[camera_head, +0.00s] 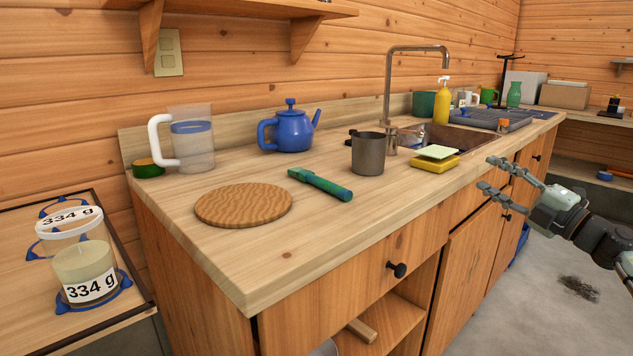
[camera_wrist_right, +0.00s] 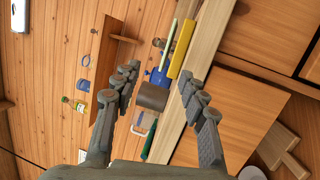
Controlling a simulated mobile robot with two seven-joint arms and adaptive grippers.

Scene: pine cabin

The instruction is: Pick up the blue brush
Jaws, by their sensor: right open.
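A small blue object with an orange-red handle (camera_head: 605,175), which looks like the blue brush, lies at the far right edge of the head view, on a low surface below the far counter. It is small there and partly cut by the frame edge. I cannot make it out in the right wrist view. My right gripper (camera_head: 487,173) is open and empty, in front of the sink counter's edge and well to the left of the brush. Its open fingers also show in the right wrist view (camera_wrist_right: 159,71). My left gripper is not in view.
The counter holds a metal cup (camera_head: 368,153), yellow sponge (camera_head: 436,156), green tube (camera_head: 320,184), blue teapot (camera_head: 291,131), pitcher (camera_head: 192,140) and round wooden board (camera_head: 243,205). A tall faucet (camera_head: 389,85) stands by the sink. The floor (camera_head: 540,300) at right is mostly clear.

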